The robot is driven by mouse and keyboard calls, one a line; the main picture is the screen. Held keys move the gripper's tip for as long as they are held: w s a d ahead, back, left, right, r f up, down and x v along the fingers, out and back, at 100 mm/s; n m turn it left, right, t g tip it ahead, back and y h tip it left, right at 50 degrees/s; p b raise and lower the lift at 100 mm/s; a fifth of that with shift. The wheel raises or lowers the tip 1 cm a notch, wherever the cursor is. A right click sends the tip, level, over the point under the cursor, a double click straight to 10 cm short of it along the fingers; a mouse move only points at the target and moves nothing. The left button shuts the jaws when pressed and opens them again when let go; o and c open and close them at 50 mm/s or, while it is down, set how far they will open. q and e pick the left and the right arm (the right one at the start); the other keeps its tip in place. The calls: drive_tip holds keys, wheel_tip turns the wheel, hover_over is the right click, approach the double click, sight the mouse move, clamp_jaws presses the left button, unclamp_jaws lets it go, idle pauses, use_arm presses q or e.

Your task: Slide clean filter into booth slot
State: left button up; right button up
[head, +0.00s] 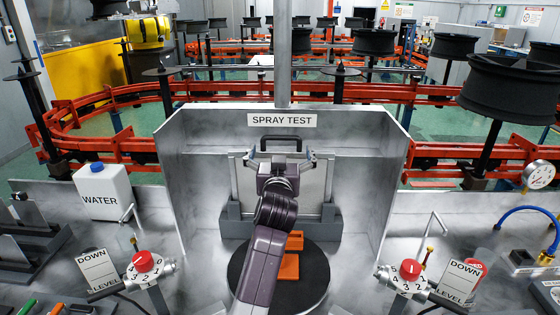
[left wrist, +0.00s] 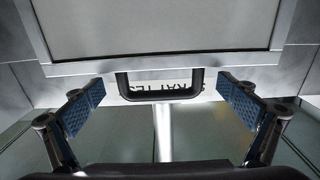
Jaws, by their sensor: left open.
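The filter (head: 241,185) is a flat grey panel in a light metal frame, upright inside the spray test booth (head: 184,165). Its black handle (head: 281,139) is on its top edge. The panel's lower edge sits at a dark grey slotted holder (head: 236,222); my arm hides the middle, so I cannot tell how deep it sits. My left gripper (head: 282,156) is open in front of the panel's top. In the left wrist view, its blue-padded fingers stand on either side of the handle (left wrist: 160,96), with gaps on both sides. My right gripper is out of view.
An orange bracket (head: 289,266) stands on a black round turntable (head: 250,275) under my arm. Booth walls rise on both sides. Red dial valves (head: 143,261) (head: 410,269) flank the front, and a white water container (head: 103,191) stands left.

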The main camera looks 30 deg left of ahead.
use_arm(q)
drive_tip(key=v, duration=1)
drive_tip(key=shift+s+d, duration=0.1)
